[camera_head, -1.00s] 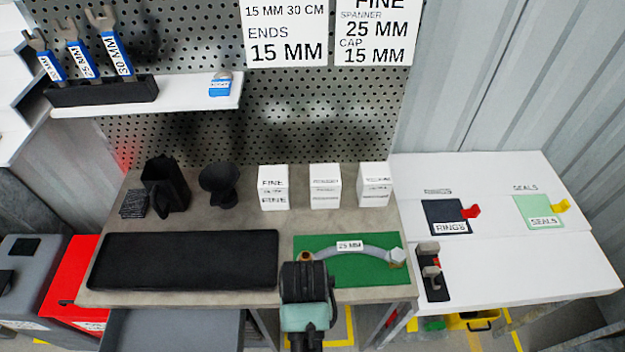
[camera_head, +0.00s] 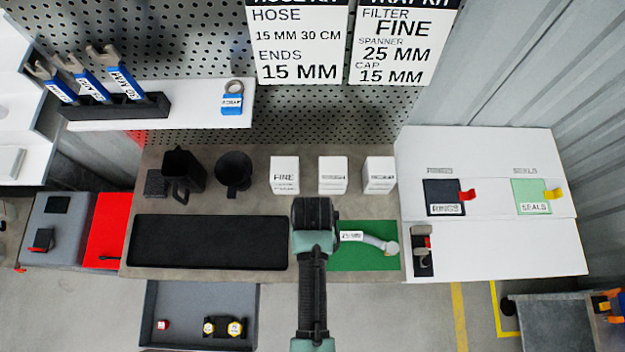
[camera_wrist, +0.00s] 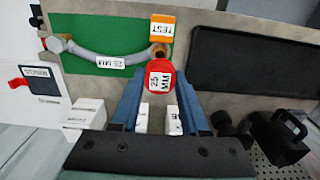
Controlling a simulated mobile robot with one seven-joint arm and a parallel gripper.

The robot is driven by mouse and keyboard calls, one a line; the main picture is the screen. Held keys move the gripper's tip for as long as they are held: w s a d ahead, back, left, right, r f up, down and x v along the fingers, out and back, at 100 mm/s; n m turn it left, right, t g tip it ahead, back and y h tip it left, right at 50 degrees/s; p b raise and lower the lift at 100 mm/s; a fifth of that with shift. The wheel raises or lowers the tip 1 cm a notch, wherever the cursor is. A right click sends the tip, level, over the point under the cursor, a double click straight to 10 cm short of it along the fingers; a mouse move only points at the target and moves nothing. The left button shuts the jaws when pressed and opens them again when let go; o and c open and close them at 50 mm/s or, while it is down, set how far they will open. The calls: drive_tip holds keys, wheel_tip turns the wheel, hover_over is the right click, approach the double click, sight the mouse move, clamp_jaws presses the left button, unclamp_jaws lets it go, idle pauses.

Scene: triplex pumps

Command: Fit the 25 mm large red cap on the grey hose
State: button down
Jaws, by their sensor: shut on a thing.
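The grey hose (camera_head: 371,240) lies curved on the green mat (camera_head: 380,262). In the wrist view the hose (camera_wrist: 100,58) carries a "25 MM" label, with a metal fitting at its left end. Its other end, brownish, is beside an orange TEST tag (camera_wrist: 163,28). My gripper (camera_wrist: 160,88) is shut on the large red cap (camera_wrist: 160,76), labelled "25 MM". The cap appears just below that brownish end in the wrist picture; I cannot tell whether they touch. In the head view my arm hides the cap and this hose end.
A black tray mat (camera_head: 208,242) lies left of the green mat. White boxes (camera_head: 333,175), a black jug (camera_head: 183,172) and a black funnel (camera_head: 233,170) stand behind. An open grey drawer (camera_head: 190,297) holds a small red piece and yellow-topped pieces. A white side table (camera_head: 500,250) adjoins at right.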

drive_tip(key=shift+s+r+p, duration=0.1)
drive_tip(key=shift+r+p, duration=0.05)
drive_tip(key=shift+p, duration=0.25)
wheel_tip(320, 180, down, 6)
drive_tip(key=b, duration=0.4)
drive_tip(key=shift+p, duration=0.35)
idle(1.9)
drive_tip(key=shift+f+b, duration=1.1)
drive_tip(key=shift+f, duration=0.5)
drive_tip(key=shift+c, duration=1.6)
unclamp_jaws()
drive_tip(key=shift+r, duration=0.1)
wheel_tip(320, 180, up, 13)
drive_tip(key=shift+f+b, duration=0.1)
drive_tip(key=shift+b, duration=0.55)
